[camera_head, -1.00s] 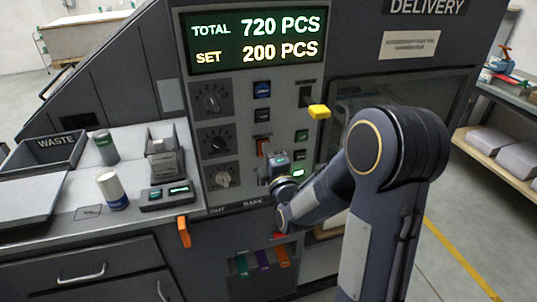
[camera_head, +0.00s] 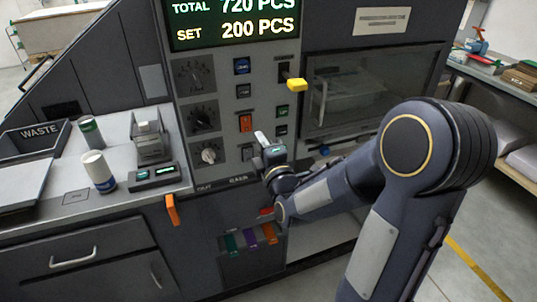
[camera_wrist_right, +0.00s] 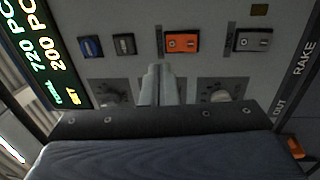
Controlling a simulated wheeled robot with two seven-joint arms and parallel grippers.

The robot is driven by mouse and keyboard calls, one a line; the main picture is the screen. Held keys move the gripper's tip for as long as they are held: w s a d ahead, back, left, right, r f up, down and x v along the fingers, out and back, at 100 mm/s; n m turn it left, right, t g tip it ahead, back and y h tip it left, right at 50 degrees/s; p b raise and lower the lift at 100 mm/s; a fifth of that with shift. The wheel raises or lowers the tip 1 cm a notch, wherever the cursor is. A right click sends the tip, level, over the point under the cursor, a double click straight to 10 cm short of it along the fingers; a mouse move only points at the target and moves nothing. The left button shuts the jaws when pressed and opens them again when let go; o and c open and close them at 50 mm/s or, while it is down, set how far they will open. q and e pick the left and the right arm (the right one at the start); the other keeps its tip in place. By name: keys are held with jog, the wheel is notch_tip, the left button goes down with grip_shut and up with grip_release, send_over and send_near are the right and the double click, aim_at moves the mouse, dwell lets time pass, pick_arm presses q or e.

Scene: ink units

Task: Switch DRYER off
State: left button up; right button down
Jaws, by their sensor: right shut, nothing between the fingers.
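The control panel (camera_head: 215,105) carries several rocker switches. Their small labels are too small to read, so I cannot tell which one is DRYER. An orange switch (camera_head: 245,122) shows fully in the head view and also in the wrist view (camera_wrist_right: 182,41). A blue switch (camera_head: 241,66) and dark switches (camera_head: 247,152) share its column. My right gripper (camera_head: 261,137) is shut and empty in front of the panel, just right of and below the orange switch in the picture. In the wrist view its closed fingers (camera_wrist_right: 156,72) point at the panel; contact cannot be told. My left gripper is out of view.
Knobs (camera_head: 201,117) sit left of the switches, and a yellow-tipped lever (camera_head: 297,84) sticks out at the right. A display (camera_head: 232,25) is above. A worktop with a white cylinder (camera_head: 98,171) and a waste bin (camera_head: 36,138) lies left.

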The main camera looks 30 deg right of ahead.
jog(key=s, duration=0.3)
jog(key=s+a, duration=0.1)
jog(key=shift+s+a+r, duration=0.1)
jog(key=shift+s+r, duration=0.2)
jog(key=shift+s, duration=0.1)
